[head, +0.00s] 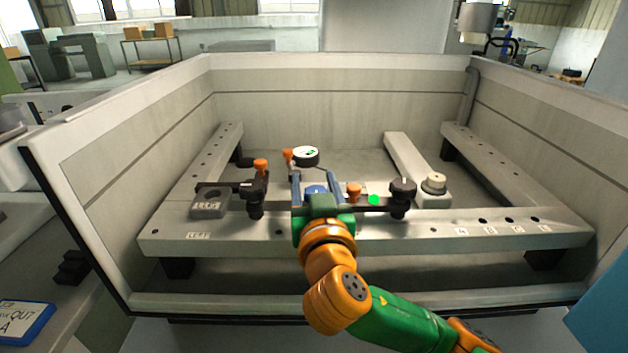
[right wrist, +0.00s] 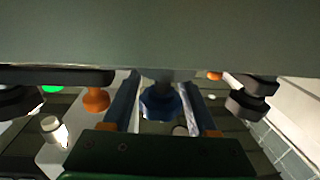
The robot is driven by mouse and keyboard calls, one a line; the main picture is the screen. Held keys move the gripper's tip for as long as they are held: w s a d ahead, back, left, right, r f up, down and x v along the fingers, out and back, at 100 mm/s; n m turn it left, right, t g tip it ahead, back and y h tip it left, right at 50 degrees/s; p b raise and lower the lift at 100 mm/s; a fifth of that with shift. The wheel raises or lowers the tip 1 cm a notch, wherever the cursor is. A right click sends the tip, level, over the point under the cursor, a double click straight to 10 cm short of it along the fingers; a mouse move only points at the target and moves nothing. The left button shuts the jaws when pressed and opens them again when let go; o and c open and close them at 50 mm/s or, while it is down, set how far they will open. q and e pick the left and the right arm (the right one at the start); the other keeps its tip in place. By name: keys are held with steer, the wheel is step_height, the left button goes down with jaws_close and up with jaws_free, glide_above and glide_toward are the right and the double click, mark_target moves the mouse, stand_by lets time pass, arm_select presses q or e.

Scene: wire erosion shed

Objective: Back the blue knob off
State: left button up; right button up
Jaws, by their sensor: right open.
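The blue knob (head: 315,189) sits at the middle of the front rail, partly hidden by my right gripper. In the right wrist view the lobed blue knob (right wrist: 160,103) lies between the two blue-grey fingers, with a visible gap on each side. My right gripper (head: 315,180) is open and reaches over the rail from the front, one finger to each side of the knob. In the right wrist view a grey surface fills the top and hides what lies above the knob. My left gripper is not in view.
Orange knobs (head: 261,166) (head: 354,190) and black knobs (head: 403,187) stand close on both sides. A round dial (head: 305,156) lies behind the gripper. The tank's high walls (head: 110,150) enclose the frame (head: 480,225). The tank floor behind the front rail has free room.

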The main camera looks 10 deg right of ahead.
steer(key=shift+s, duration=0.1)
jaws_close()
steer(key=shift+m+h, duration=0.3)
steer(key=shift+h, duration=0.2)
steer(key=shift+s+d+m+g+h+b, duration=0.2)
steer(key=shift+m+g+h+b, duration=0.4)
steer(key=shift+m+h, duration=0.75)
steer(key=shift+s+d+m+g+h+b, duration=0.1)
steer(key=shift+d+m+g+h+b, duration=0.2)
steer(key=shift+m+g+h, duration=1)
steer(key=shift+s+d+m+g+h+b, duration=0.15)
steer(key=shift+m+g+h+b, duration=0.4)
steer(key=shift+h, duration=1.4)
steer(key=shift+d+r+h, duration=0.1)
steer(key=shift+h, duration=0.2)
steer(key=shift+m, duration=0.3)
jaws_free()
steer(key=shift+w, duration=0.1)
